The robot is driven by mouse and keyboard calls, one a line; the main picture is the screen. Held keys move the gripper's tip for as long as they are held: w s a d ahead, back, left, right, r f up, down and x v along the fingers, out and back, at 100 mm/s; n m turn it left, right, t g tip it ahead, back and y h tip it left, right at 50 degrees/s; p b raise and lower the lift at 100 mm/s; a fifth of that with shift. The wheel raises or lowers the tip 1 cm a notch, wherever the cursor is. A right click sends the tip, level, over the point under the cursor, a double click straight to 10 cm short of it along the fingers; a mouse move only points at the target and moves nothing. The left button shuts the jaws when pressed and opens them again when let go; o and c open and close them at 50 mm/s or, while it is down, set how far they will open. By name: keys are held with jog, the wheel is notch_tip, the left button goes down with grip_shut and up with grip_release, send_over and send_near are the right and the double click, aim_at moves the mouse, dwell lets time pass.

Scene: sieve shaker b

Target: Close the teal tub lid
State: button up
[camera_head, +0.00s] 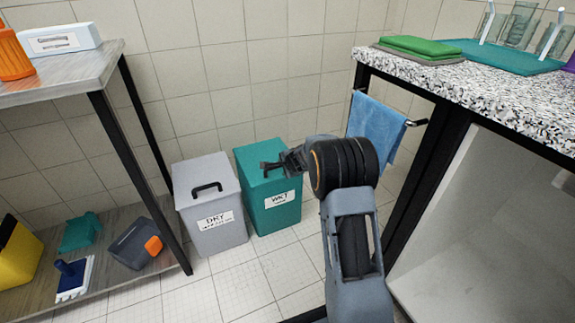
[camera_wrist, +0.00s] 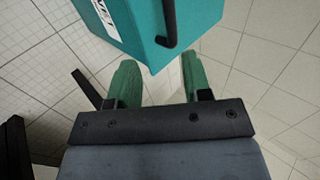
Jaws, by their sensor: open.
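The teal tub (camera_head: 274,212) stands on the floor with a white WET label on its front. Its teal lid (camera_head: 255,155) looks flat on top in the head view, with no clear gap; I cannot tell if it is fully seated. A black handle (camera_head: 268,166) is on the lid, partly overlapped by my gripper (camera_head: 284,163). In the wrist view the tub (camera_wrist: 135,25) and handle (camera_wrist: 170,22) are at the top. My gripper (camera_wrist: 160,78) is open and empty, its green fingertips just short of the tub's near corner. I cannot tell whether it touches.
A grey tub (camera_head: 212,215) labelled DRY stands left of the teal tub. A metal-framed shelf (camera_head: 100,232) is at left. A speckled counter (camera_head: 470,85) with a blue towel (camera_head: 375,128) on its rail is at right. Tiled floor in front is clear.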

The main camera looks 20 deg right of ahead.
jog(key=shift+v, duration=1.35)
jog(key=s+a+r+n+g+y+p, duration=0.1)
jog(key=s+a+r+n+p, duration=0.25)
jog(key=r+p, duration=0.5)
jog(key=s+a+r+n+p, duration=0.2)
jog(key=s+r+p, duration=0.3)
jog(key=r, duration=0.7)
jog(key=s+a+r+n+g+y+p, duration=0.1)
jog(key=s+a+r+n+p, duration=0.2)
jog(key=s+r+p, duration=0.5)
jog(key=s+r+n+g+h+p, duration=0.1)
jog(key=s+r+n+p, duration=0.3)
jog(key=s+r+p, duration=0.5)
jog(key=s+r+n+g+h+p, duration=0.1)
jog(key=s+r+n+p, duration=0.3)
jog(key=s+r+p, duration=0.5)
notch_tip(320, 180, up, 5)
jog(key=shift+r+g+h+p, duration=0.1)
jog(key=shift+g+h+p, duration=0.45)
jog(key=shift+p, duration=0.7)
jog(key=shift+a, duration=0.1)
